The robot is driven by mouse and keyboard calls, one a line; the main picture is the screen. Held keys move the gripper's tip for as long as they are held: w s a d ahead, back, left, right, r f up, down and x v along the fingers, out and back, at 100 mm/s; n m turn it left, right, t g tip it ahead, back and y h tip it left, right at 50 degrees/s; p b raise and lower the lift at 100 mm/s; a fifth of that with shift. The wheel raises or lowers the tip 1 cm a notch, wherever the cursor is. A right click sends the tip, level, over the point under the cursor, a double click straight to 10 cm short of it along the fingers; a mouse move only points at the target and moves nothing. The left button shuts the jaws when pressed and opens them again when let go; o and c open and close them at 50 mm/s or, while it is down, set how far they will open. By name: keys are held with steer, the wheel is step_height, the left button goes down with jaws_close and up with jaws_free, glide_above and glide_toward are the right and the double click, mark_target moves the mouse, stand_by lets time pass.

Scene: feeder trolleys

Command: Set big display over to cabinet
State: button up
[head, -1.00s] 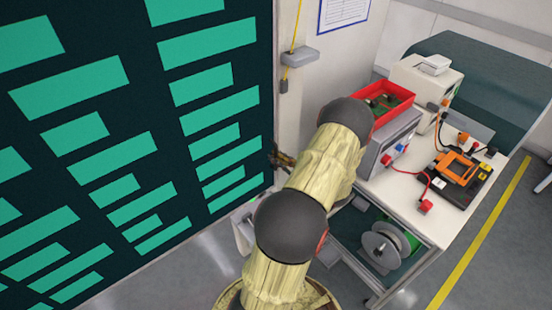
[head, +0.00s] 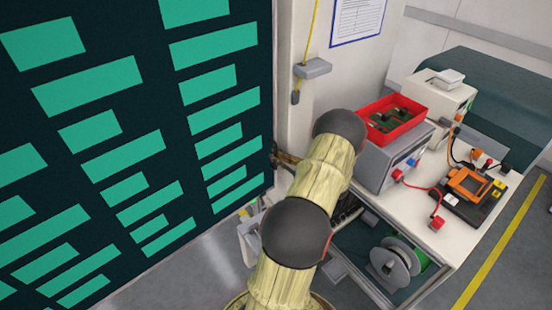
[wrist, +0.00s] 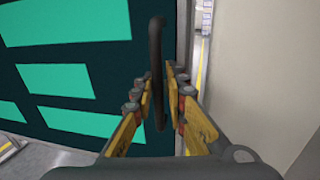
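The big display (head: 80,125) is a dark panel with green bars filling the left of the head view. It also fills the left of the wrist view (wrist: 70,35). A black upright bar handle (wrist: 157,60) stands by its right edge. In the head view my gripper is small at the display's right edge, partly hidden by my arm. I cannot make out which part is the cabinet.
A pale wall (head: 305,30) with a grey bracket (head: 313,68) stands right of the display. A white bench (head: 445,225) at right carries a red tray (head: 415,132), a grey instrument box and an orange device (head: 468,183). A cable reel (head: 393,265) sits below. Floor shows under the display.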

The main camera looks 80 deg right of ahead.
steer(key=shift+o, duration=1.2)
steer(key=shift+a, duration=0.1)
steer(key=v, duration=1.2)
steer(key=shift+r, duration=0.1)
steer(key=shift+c, duration=0.5)
